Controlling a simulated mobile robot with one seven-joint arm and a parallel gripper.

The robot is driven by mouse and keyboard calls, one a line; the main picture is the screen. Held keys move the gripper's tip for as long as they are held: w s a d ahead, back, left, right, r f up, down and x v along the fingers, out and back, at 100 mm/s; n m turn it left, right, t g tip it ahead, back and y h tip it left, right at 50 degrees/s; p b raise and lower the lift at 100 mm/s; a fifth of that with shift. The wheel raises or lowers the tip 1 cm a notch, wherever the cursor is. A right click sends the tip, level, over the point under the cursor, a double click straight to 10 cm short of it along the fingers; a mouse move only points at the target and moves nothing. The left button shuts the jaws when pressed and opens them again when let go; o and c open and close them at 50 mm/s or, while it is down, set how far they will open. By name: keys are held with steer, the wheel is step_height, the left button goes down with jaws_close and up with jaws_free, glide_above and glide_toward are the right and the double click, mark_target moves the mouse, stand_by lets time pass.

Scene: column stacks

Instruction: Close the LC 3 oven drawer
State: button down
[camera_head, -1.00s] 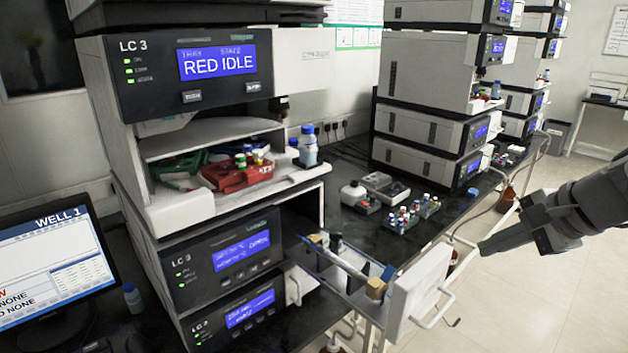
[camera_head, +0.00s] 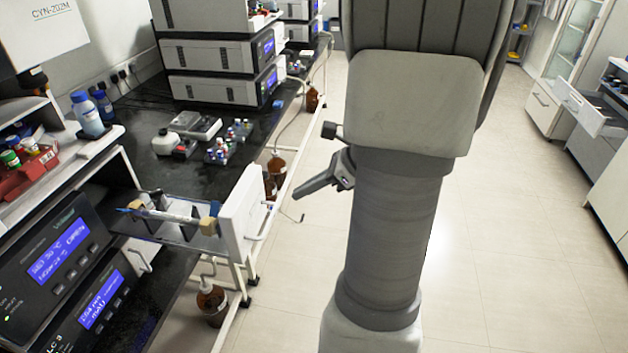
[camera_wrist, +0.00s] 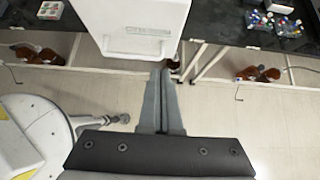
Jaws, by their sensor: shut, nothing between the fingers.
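The LC 3 oven drawer (camera_head: 160,229) is pulled out from its unit (camera_head: 62,250), with its white front panel (camera_head: 239,218) and handle facing the aisle. Small items sit in the drawer tray. In the wrist view the white drawer front (camera_wrist: 145,28) is at the top centre, just beyond the fingertips. My gripper (camera_head: 303,193) is shut and empty. It is to the right of the drawer front, pointing left toward it, with a gap in the head view. In the wrist view my gripper (camera_wrist: 160,75) points at the lower edge of the panel; I cannot tell whether it touches.
Brown bottles (camera_head: 212,302) stand below the bench. Vial racks (camera_head: 230,142) are on the dark bench (camera_head: 140,120) behind the drawer. The aisle floor (camera_head: 500,230) is clear. Another open drawer (camera_head: 590,105) juts out at the far right.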

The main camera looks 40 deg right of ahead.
mark_target(260, 201)
steer(key=w+a+f, duration=0.1)
steer(key=w+a, duration=0.1)
steer(key=w, duration=0.1)
steer(key=w+a+f, duration=0.1)
steer(key=shift+w+a+f, duration=0.15)
steer(key=shift+a+f, duration=0.05)
steer(key=shift+f, duration=0.1)
steer(key=shift+w+a, duration=0.45)
steer(key=shift+w, duration=0.1)
steer(key=shift+w+a, duration=0.1)
steer(key=w+a+p, duration=0.1)
steer(key=w+a, duration=0.5)
steer(key=w, duration=0.2)
steer(key=w+a+p, duration=0.2)
steer(key=w+a, duration=0.5)
steer(key=w, duration=0.2)
steer(key=w+a+p, duration=0.1)
steer(key=w+a, duration=0.6)
steer(key=w, duration=0.1)
steer(key=shift+w, duration=0.3)
steer(key=shift+w+a+r, duration=0.2)
steer(key=shift+r, duration=0.05)
